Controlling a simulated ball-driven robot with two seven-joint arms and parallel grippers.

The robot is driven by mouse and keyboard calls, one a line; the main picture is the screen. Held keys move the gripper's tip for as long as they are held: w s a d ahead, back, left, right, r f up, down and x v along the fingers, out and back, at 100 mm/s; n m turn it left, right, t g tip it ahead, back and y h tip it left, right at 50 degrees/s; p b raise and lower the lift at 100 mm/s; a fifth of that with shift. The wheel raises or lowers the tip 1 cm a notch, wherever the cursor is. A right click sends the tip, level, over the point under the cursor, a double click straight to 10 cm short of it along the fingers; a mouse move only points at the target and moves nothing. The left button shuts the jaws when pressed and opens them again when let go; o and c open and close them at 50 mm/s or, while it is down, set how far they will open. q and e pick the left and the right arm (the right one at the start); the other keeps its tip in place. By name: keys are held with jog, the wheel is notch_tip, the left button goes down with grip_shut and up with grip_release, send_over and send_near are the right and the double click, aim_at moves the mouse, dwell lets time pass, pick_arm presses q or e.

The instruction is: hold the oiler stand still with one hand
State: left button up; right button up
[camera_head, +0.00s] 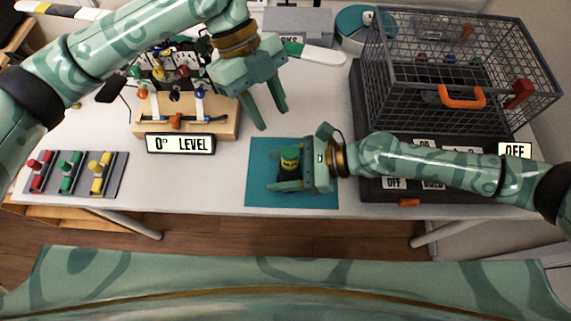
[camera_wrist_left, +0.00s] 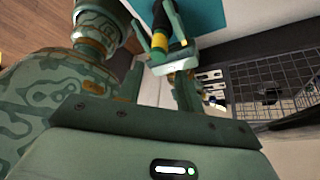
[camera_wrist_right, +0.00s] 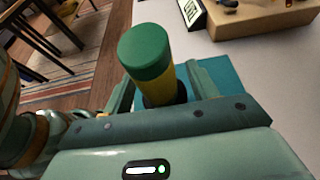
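The oiler, a yellow cylinder with a green top (camera_head: 290,162), stands upright in a dark stand (camera_head: 287,172) on a teal mat (camera_head: 262,150). It also shows in the right wrist view (camera_wrist_right: 146,55) and the left wrist view (camera_wrist_left: 182,40). My right gripper (camera_head: 283,174) is low at the mat, with its fingers on either side of the stand. Whether both fingers press on it is hidden. My left gripper (camera_head: 274,120) is open and empty, above and to the left of the oiler, with its fingers pointing down.
A wooden block with parts (camera_head: 225,125) and a "0° LEVEL" sign (camera_head: 180,144) stand left of the mat. Red, green and yellow clamps (camera_head: 70,172) lie farther left. A wire cage (camera_head: 455,60) over a dark base stands at the right. The table's front edge is close below the mat.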

jog(key=c, duration=0.9)
pick_arm(q)
jog(key=shift+o, duration=1.2)
pick_arm(e)
jog(key=shift+o, duration=0.2)
pick_arm(q)
jog(key=shift+o, duration=0.4)
jog(key=shift+w+a, duration=0.1)
jog(key=shift+a, duration=0.2)
pick_arm(e)
jog(key=shift+f, duration=0.1)
pick_arm(q)
jog(key=n+t, duration=0.5)
jog(key=n, duration=0.4)
send_near(288, 155)
jog(key=x, duration=1.1)
pick_arm(e)
jog(key=shift+s, duration=0.1)
